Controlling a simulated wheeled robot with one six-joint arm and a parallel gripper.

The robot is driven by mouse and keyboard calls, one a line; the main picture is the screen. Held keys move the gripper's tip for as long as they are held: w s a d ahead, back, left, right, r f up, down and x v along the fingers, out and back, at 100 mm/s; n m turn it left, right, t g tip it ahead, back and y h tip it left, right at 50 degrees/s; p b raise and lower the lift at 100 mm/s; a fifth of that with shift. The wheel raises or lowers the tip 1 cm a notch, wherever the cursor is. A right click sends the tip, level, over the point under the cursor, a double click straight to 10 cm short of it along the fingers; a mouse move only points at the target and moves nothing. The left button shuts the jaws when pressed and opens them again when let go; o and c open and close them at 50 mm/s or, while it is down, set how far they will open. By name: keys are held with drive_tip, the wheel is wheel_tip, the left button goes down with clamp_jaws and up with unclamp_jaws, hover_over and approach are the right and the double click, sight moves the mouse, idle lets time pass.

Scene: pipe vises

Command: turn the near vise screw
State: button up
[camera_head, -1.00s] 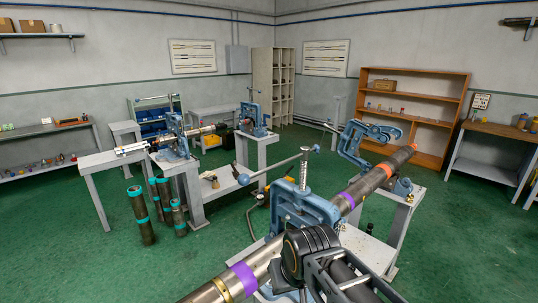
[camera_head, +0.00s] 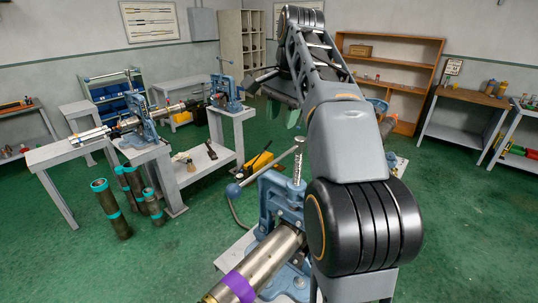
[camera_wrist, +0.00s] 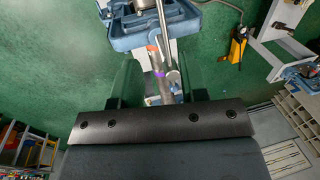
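The near vise (camera_head: 268,205) is blue and stands low in the middle of the head view, clamped over a steel pipe (camera_head: 262,258) with a purple band. Its threaded screw (camera_head: 297,168) stands upright on top. A handle bar slopes across it, with a blue ball (camera_head: 233,190) at the left end. My gripper (camera_head: 284,112) is raised above and beyond the screw, apart from it in the picture. In the wrist view my gripper (camera_wrist: 160,85) has its two dark green fingers spread, with nothing held. A blue vise (camera_wrist: 150,22) with a metal rod shows ahead; my arm hides part of the vise.
A yellow tool (camera_head: 258,163) lies behind the near vise. Green floor is open at left front and right.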

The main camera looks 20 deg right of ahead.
sight(271, 163)
drive_tip(key=f, duration=0.4)
drive_tip(key=w+a+f+b, duration=0.1)
drive_tip(key=f, duration=0.3)
drive_tip(key=w+f, duration=0.1)
drive_tip(key=f, duration=0.4)
drive_tip(key=shift+w+a, duration=0.1)
drive_tip(key=shift+a, duration=0.1)
clamp_jaws()
